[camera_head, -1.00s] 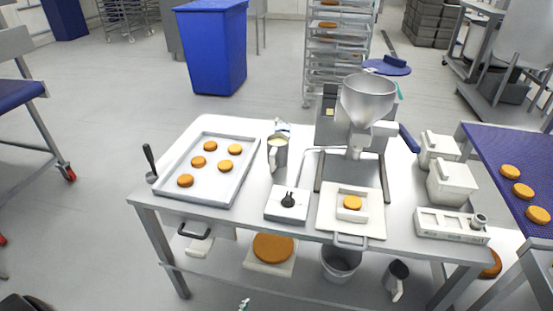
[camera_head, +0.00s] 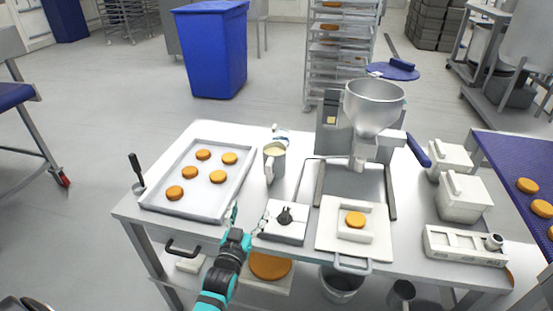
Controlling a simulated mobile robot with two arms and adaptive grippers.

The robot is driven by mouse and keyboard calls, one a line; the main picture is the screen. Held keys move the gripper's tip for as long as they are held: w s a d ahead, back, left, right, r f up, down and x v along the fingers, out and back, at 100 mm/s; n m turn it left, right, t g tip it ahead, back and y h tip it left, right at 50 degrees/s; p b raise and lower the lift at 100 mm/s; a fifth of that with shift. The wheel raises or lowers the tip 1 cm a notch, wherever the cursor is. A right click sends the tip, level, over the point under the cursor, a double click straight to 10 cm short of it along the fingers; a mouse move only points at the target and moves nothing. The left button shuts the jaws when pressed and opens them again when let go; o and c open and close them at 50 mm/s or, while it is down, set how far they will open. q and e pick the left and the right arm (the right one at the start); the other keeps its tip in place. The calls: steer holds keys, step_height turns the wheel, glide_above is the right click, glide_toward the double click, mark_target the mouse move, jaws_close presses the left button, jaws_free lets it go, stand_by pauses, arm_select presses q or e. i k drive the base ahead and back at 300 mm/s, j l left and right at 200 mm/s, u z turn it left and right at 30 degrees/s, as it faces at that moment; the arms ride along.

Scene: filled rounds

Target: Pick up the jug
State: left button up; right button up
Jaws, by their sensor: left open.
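A metal jug (camera_head: 275,163) with a pale filling and a handle on its near side stands upright on the table, just right of the baking tray. My left gripper (camera_head: 249,218) reaches up from the bottom of the view. It is open and empty over the table's front part, nearer than the jug and apart from it. My right gripper is not in view.
The baking tray (camera_head: 150,203) with several orange rounds lies to the left. A white block with a black knob (camera_head: 285,221) lies close right of my gripper. A filling machine with a steel hopper (camera_head: 373,105) stands behind right. A second jug (camera_head: 401,292) is below the table.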

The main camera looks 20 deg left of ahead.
mark_target(274, 153)
steer(key=i+j, duration=0.15)
steer(key=i, duration=0.25)
steer(key=i+j, duration=0.2)
steer(key=i, duration=0.2)
